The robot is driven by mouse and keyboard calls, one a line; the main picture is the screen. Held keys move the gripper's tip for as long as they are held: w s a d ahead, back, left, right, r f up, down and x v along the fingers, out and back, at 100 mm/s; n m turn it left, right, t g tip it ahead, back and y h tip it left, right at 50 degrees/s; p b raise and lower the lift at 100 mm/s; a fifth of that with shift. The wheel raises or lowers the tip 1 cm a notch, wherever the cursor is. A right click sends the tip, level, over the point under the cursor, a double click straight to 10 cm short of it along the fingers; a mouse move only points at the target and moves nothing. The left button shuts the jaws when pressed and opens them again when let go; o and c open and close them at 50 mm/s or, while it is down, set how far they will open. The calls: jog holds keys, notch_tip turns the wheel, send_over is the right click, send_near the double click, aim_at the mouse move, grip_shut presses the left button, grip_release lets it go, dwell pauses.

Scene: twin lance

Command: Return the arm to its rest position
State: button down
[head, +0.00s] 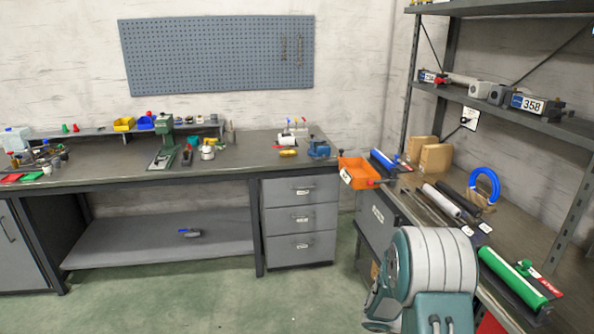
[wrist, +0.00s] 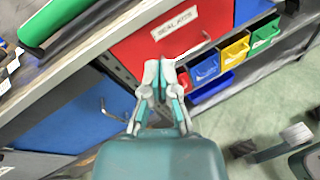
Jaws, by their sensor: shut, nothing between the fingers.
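My gripper (wrist: 161,68) shows in the wrist view with its two fingers together and nothing between them. It is in front of a red panel labelled "SEAL KITS" (wrist: 190,32), below the edge of a bench. I cannot tell whether it touches the panel. In the head view my arm (head: 430,270) is folded at the lower right, in front of the right bench. My gripper is not visible in the head view.
Small bins (wrist: 236,50) stand beside the red panel. Green floor (head: 200,295) is clear.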

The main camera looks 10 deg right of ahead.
jog(key=s+a+r+m+t+y, duration=0.4)
jog(key=s+a+r+y, duration=0.3)
jog(key=a+r, duration=0.3)
jog(key=s+a+r+m+t+y, duration=0.5)
jog(key=a+r, duration=0.6)
jog(key=a, duration=0.6)
jog(key=s+m+y, duration=0.2)
jog(key=s+y, duration=0.1)
jog(key=s, duration=0.1)
jog(key=shift+s+m, duration=0.3)
jog(key=shift+s, duration=0.1)
